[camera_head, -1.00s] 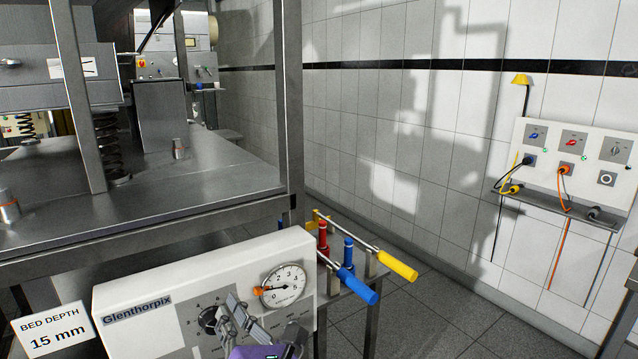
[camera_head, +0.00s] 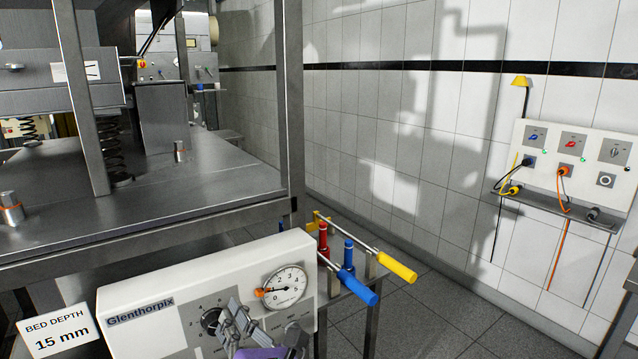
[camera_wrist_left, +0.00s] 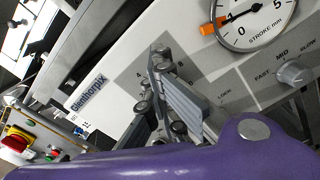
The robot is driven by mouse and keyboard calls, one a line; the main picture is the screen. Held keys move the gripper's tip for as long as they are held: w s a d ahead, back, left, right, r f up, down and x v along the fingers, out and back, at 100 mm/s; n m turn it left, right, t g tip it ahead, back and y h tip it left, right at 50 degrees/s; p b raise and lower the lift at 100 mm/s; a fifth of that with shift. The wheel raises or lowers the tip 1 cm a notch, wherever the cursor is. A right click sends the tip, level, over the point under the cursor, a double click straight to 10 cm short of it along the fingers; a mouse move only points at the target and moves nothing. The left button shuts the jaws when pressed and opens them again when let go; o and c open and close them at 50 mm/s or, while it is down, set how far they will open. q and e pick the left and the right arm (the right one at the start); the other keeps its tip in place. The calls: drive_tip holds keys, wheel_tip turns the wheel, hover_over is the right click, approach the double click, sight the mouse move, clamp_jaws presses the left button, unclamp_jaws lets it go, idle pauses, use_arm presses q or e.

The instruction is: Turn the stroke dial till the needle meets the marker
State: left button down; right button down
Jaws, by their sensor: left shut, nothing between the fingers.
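The white Glenthorpix panel (camera_head: 150,318) carries a dark stroke dial (camera_head: 211,321) with numbers around it. To its right is the round stroke gauge (camera_head: 285,288), marked in mm. An orange marker (camera_head: 260,293) sits on the gauge's left rim, and it also shows in the wrist view (camera_wrist_left: 208,27). The thin dark needle points left, towards the marker; it looks close to lined up with it. My left gripper (camera_head: 230,322) is shut and empty, in front of the panel just right of the dial. In the wrist view its fingers (camera_wrist_left: 160,92) hide most of the dial; contact is unclear. My right gripper is not in view.
A BED DEPTH 15 mm sign (camera_head: 57,331) stands left of the panel. Blue (camera_head: 358,289) and yellow (camera_head: 397,266) handles stick out at its right. A steel machine bed (camera_head: 130,205) lies behind. A socket panel (camera_head: 575,165) hangs on the right wall.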

use_arm(q)
drive_tip(key=shift+a+f, duration=0.2)
drive_tip(key=shift+f, duration=0.05)
